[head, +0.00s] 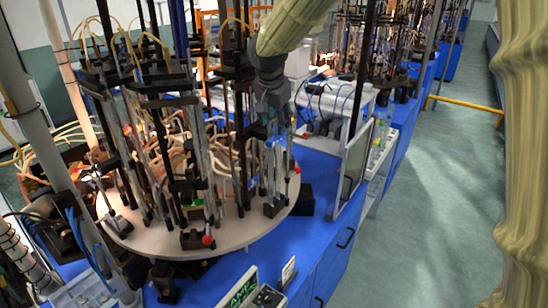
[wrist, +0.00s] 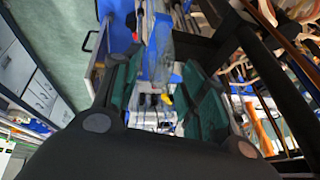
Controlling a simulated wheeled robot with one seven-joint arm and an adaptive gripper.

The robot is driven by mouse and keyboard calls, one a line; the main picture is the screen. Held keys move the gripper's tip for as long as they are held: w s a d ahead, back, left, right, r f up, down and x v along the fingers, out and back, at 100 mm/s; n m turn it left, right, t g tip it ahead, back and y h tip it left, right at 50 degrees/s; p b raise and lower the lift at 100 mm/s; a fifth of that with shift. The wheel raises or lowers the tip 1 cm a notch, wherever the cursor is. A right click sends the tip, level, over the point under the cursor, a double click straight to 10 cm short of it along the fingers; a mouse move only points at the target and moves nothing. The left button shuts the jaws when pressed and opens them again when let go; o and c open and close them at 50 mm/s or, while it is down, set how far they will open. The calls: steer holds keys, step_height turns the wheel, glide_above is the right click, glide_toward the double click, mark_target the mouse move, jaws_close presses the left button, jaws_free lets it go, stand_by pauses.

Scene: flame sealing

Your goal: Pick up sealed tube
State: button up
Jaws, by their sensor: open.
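My gripper (head: 272,128) is at the right side of the round carousel (head: 225,235) in the head view, among upright holders. In the wrist view my gripper (wrist: 160,75) is open, with its two green-lined fingers spread apart. A clear, glassy tube-like piece (wrist: 160,48) shows between or just beyond the fingers; I cannot tell its depth, or whether it is the sealed tube. Several clear upright tubes stand in the carousel's holders, one of them a glass tube (head: 201,150) left of my gripper. The gripper hides part of the holder behind it.
Black rods and clamps with orange hoses crowd the carousel. A framed clear panel (head: 354,165) stands on the blue bench (head: 310,225) to the right. A black block (head: 303,200) sits by the carousel's edge. The green floor (head: 430,210) at right is clear.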

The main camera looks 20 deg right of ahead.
steer(key=shift+w+d+f, duration=0.1)
steer(key=shift+d+f, duration=0.05)
steer(key=shift+f, duration=0.4)
jaws_close()
